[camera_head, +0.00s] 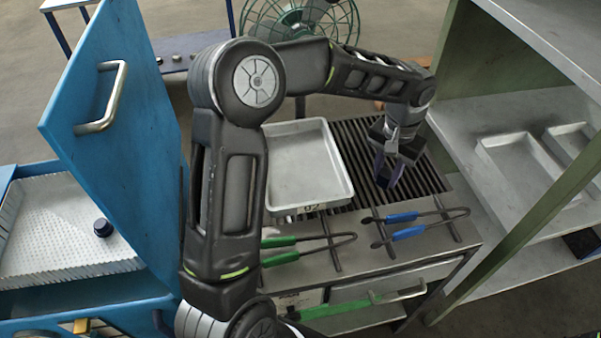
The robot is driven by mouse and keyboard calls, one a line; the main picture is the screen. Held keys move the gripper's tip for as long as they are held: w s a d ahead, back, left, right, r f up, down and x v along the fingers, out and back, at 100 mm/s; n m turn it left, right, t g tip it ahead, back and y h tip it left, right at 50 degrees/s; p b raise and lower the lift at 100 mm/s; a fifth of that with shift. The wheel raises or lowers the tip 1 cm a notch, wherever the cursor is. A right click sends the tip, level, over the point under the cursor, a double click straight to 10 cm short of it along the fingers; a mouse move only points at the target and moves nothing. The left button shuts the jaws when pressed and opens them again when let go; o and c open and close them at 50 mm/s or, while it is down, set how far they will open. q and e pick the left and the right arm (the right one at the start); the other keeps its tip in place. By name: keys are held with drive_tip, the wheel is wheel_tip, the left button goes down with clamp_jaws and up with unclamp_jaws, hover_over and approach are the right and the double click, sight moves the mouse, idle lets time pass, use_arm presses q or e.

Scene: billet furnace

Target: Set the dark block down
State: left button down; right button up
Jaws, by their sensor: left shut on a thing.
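My left gripper (388,174) points down over the right part of the black slatted grate (350,140) on the bench. It is shut on a dark thing, taken as the dark block. The block is small and hard to tell apart from the dark fingers, and I cannot tell whether it touches the grate. My right gripper is not in view.
A metal tray (305,165) lies left of the gripper. Blue-handled tongs (410,232) and green-handled tongs (285,257) lie along the bench front. A shelf with trays (515,165) stands right. A blue door (120,130) stands open left.

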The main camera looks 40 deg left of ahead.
use_arm(q)
drive_tip(key=shift+f+b, duration=0.65)
drive_tip(key=shift+f, duration=0.45)
drive_tip(key=s+a+r+m, duration=0.1)
drive_tip(key=a, duration=0.1)
drive_tip(key=s+a+r+m, duration=0.1)
drive_tip(key=a, duration=0.2)
drive_tip(key=s+a+r+m, duration=0.1)
drive_tip(key=a, duration=0.2)
drive_tip(key=shift+a+r, duration=0.1)
drive_tip(key=shift+a, duration=0.1)
drive_tip(key=s+a+r+m, duration=0.3)
drive_tip(key=s+a, duration=0.3)
drive_tip(key=a, duration=0.2)
drive_tip(key=shift+a+r+m, duration=0.25)
drive_tip(key=shift+r+m, duration=0.1)
drive_tip(key=shift+m, duration=0.55)
drive_tip(key=shift+f, duration=0.1)
hover_over(304, 186)
wheel_tip(304, 186, down, 6)
drive_tip(key=shift+w+f+p, duration=0.1)
drive_tip(key=shift+p, duration=0.2)
drive_tip(key=shift+f, duration=1.8)
